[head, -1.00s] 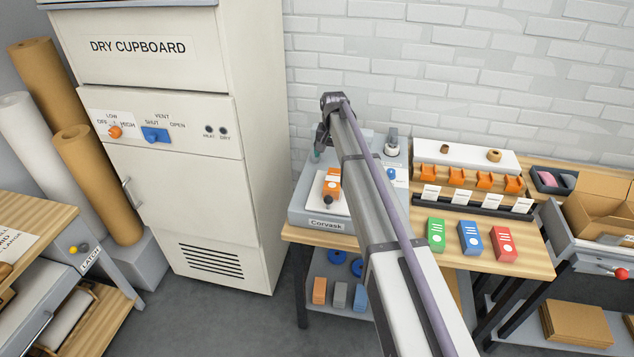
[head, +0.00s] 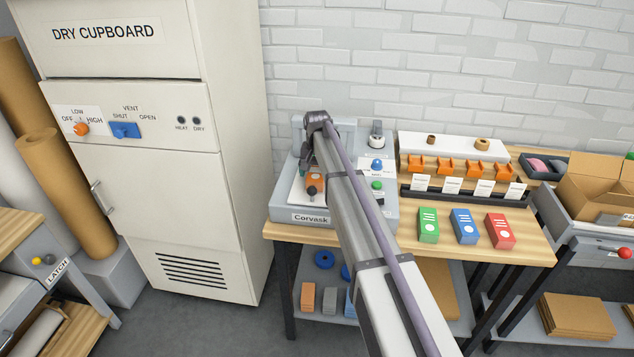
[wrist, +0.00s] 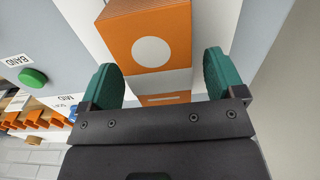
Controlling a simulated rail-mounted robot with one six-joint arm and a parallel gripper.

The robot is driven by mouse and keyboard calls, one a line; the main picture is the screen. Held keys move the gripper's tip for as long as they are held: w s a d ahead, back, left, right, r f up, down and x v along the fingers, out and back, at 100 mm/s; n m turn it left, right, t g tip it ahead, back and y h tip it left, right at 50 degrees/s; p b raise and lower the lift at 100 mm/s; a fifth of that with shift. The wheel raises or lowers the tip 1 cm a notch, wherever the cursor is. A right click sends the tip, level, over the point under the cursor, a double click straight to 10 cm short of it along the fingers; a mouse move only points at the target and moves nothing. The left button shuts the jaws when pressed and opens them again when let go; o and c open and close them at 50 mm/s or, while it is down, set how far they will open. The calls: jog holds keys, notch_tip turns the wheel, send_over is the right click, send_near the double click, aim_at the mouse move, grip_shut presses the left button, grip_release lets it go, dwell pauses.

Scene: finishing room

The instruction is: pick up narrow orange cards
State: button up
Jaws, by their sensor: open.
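The orange card pack (wrist: 150,45) has a white circle on its face and a pale band below it. In the wrist view it lies between the two green fingertips of my gripper (wrist: 160,80), with a small gap showing beside each finger. My gripper is open.
Green (head: 428,226), blue (head: 464,227) and red (head: 499,231) packs stand on the wooden bench (head: 530,247). A rack of orange holders (head: 445,167) stands behind them. The machine has a green button (wrist: 33,78) close to my gripper. The dry cupboard (head: 235,150) is at the left.

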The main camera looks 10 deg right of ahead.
jog(key=shift+r, duration=0.2)
jog(key=c, duration=1.2)
